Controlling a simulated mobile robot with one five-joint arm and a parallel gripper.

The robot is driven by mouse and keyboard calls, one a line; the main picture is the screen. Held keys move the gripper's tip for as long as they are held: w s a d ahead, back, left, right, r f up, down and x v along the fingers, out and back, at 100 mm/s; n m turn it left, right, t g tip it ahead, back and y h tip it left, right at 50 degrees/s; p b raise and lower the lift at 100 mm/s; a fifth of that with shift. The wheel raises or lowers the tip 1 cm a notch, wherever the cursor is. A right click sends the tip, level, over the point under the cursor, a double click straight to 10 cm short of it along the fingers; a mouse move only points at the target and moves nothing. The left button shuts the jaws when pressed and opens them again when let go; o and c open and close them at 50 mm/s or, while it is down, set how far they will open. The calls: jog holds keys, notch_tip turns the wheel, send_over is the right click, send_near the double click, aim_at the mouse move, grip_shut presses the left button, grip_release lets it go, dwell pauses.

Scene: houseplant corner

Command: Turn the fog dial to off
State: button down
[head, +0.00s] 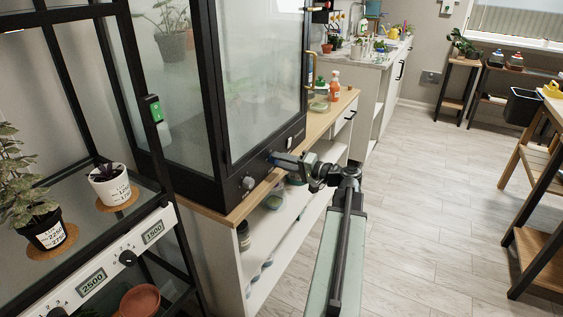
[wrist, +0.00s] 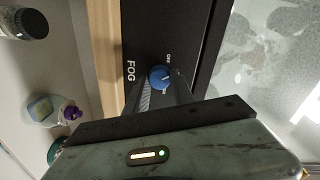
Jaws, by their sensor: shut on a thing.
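The fog dial (wrist: 160,78) is a round blue knob with a pale mark, on the black base panel of the glass cabinet. In the wrist view, "FOG" is printed to its left and a small "OFF" label (wrist: 168,60) lies just above it to the right. I cannot tell exactly where the mark points. My gripper (head: 278,159) reaches the panel from the right in the head view and is shut on the dial. The glass cabinet (head: 262,75) has clouded panes.
A silver knob (head: 249,183) sits on the same panel to the left. The cabinet stands on a wooden-topped bench (head: 232,214) with shelves holding bottles and jars. A black-framed plant rack (head: 140,190) with dials is at left. The floor (head: 425,220) to the right is clear.

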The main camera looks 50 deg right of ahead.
jog(key=shift+a+f+n, duration=0.1)
jog(key=shift+a+n, duration=0.05)
jog(key=shift+n, duration=3.45)
jog(key=c, duration=1.1)
grip_release()
jog(key=v, duration=0.8)
